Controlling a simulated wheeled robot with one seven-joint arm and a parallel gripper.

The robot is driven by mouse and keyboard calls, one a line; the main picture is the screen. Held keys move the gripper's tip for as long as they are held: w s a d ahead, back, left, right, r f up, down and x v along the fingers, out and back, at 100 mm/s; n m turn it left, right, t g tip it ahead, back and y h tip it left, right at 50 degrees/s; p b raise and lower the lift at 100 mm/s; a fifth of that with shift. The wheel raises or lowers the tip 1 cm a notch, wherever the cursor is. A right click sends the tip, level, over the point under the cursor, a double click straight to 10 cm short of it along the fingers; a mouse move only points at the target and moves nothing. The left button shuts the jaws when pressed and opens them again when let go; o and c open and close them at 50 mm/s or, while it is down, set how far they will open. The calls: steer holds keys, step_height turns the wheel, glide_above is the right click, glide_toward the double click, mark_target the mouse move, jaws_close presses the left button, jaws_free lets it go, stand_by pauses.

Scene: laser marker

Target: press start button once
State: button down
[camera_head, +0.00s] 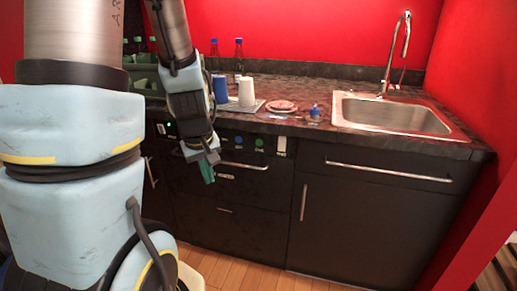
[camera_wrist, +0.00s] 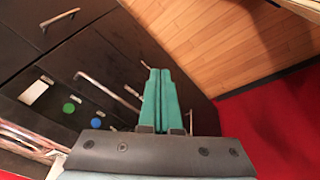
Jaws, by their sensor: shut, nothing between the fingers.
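A round green button (camera_head: 259,142) is on the dark cabinet front, just under the worktop edge; it also shows at the left in the wrist view (camera_wrist: 69,108). A round blue button (camera_head: 238,140) is beside it and also shows in the wrist view (camera_wrist: 96,122). No readable label shows which one is start. My gripper (camera_head: 207,173) is shut and empty, its teal fingers pointing down in front of the drawers. It is left of and lower than both buttons in the head view, apart from them. Its fingers (camera_wrist: 160,96) lie together in the wrist view.
A white switch-like plate (camera_head: 281,146) is right of the green button. Bar handles (camera_head: 245,166) stick out from the cabinet front. The worktop above holds a blue cup (camera_head: 220,90), a white cup (camera_head: 246,91), a small bottle (camera_head: 315,113) and a sink (camera_head: 390,114).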

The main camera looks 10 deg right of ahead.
mark_target(259, 143)
steer(key=w+d+f+n+t+y+b, duration=0.45)
steer(key=w+d+f+n+t, duration=0.2)
steer(key=w+f, duration=0.35)
steer(key=d+r+n+t+y+b, duration=0.1)
steer(key=d+r+n+t+b, duration=0.2)
steer(key=d+r+n+t, duration=0.1)
steer(key=shift+w+d+r+t, duration=0.3)
steer(key=shift+d+r+t, duration=0.3)
steer(key=shift+d+t, duration=0.8)
steer(key=shift+a, duration=0.1)
steer(key=shift+w+d, duration=0.7)
steer(key=shift+w, duration=0.6)
steer(key=shift+w+d, duration=0.7)
steer(key=shift+w, duration=0.6)
steer(key=shift+w+d, duration=0.7)
steer(key=shift+w, duration=0.6)
steer(key=shift+w+b, duration=0.1)
steer(key=shift+b, duration=0.25)
